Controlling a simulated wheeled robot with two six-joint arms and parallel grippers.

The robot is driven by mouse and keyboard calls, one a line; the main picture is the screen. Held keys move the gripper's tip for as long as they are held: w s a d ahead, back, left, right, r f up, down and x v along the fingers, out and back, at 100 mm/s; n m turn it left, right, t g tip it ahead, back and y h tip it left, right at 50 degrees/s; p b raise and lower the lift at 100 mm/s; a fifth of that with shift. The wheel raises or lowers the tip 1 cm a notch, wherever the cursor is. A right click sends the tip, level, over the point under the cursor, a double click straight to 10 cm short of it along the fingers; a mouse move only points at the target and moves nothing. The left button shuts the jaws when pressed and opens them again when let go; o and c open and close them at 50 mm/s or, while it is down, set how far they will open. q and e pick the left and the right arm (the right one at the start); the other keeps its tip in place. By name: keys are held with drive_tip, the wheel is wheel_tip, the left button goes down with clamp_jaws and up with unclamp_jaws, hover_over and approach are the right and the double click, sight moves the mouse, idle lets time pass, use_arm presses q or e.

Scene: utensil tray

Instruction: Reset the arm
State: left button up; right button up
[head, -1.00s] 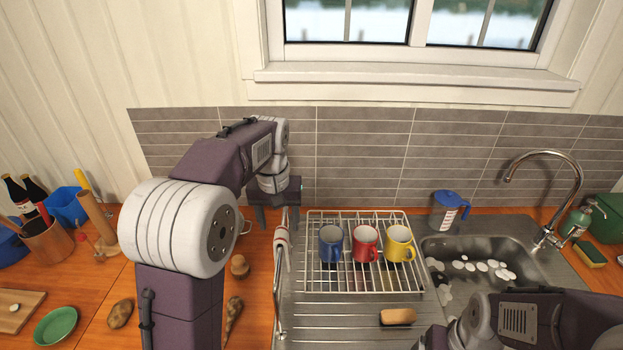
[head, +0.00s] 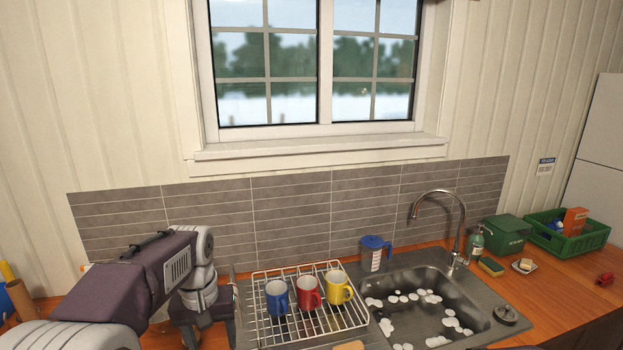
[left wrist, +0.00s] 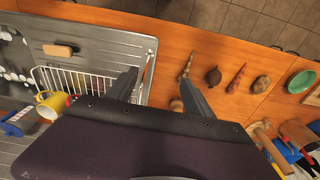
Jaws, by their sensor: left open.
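My left arm comes in from the left in the head view. Its gripper (head: 208,335) is beside the left side of the wire dish rack (head: 262,336), with its lower part cut off by the bottom edge. In the left wrist view my left gripper (left wrist: 160,90) is open, its two fingers wide apart with nothing between them. It hangs over the seam between the steel drainboard and the wooden counter. My right gripper is not in view; only a dark piece of my right arm shows at the bottom right of the head view.
Blue (head: 277,297), red (head: 308,291) and yellow (head: 339,287) mugs stand in the rack. A blue-lidded jug (head: 374,255) stands behind the sink (head: 466,312). A green crate (head: 566,238) is at the right.

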use_arm(q)
drive_tip(key=s+d+f+m, duration=0.2)
drive_tip(key=s+f, duration=1)
drive_tip(key=f, duration=0.2)
drive_tip(key=shift+s+d, duration=0.25)
drive_tip(key=shift+s, duration=0.15)
